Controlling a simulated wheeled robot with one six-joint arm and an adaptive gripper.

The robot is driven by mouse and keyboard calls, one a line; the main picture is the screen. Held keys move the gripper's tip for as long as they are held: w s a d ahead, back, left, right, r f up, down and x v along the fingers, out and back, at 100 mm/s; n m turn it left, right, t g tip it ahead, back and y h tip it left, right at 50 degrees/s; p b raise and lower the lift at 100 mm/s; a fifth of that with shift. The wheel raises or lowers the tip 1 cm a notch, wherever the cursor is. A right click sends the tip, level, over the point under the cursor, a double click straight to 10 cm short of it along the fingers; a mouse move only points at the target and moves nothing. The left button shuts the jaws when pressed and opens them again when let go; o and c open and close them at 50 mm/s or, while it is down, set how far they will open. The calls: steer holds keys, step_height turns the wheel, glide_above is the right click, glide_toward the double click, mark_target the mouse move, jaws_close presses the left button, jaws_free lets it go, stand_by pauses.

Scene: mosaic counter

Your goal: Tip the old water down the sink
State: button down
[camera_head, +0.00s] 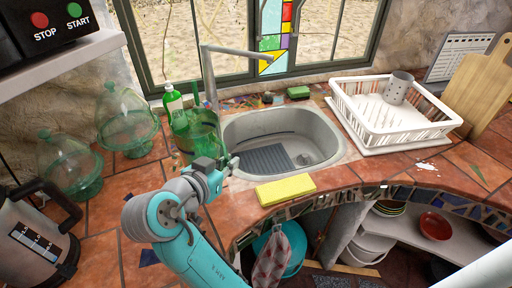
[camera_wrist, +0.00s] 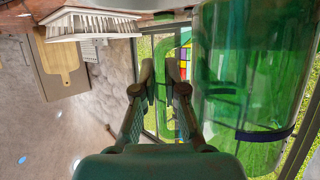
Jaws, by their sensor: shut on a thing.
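A green glass jug (camera_head: 203,128) is at the left edge of the sink in the head view, partly behind my arm. It also fills the right side of the wrist view (camera_wrist: 240,70), with its handle (camera_wrist: 160,95) between my fingers. My gripper (camera_wrist: 161,68) is shut on that handle; in the head view my gripper (camera_head: 230,164) is at the sink's near-left rim. Whether the jug touches the counter, and how much water it holds, I cannot tell. The grey sink (camera_head: 325,128) lies right of the jug, with a ribbed dark mat in its basin.
A tap (camera_head: 208,75) rises behind the jug, its spout reaching over the sink. A green bottle (camera_head: 173,101) and glass cloches (camera_head: 125,125) stand left. A yellow sponge (camera_head: 285,190) lies at the front rim. A white dish rack (camera_head: 350,108) stands right.

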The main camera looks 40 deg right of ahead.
steer(key=s+d+f, duration=0.1)
steer(key=d, duration=1.6)
steer(key=s+d+f, duration=0.2)
steer(key=d, duration=1.5)
steer(key=shift+s+d, duration=0.25)
steer(key=shift+s, duration=0.05)
step_height(320, 180, up, 8)
steer(key=w+n+g+h, duration=0.1)
steer(key=n+g+h, duration=0.1)
steer(key=n+g, duration=0.4)
steer(key=shift+w+a+r+n, duration=0.25)
steer(key=shift+w+a+n, duration=0.1)
steer(key=shift+n, duration=0.85)
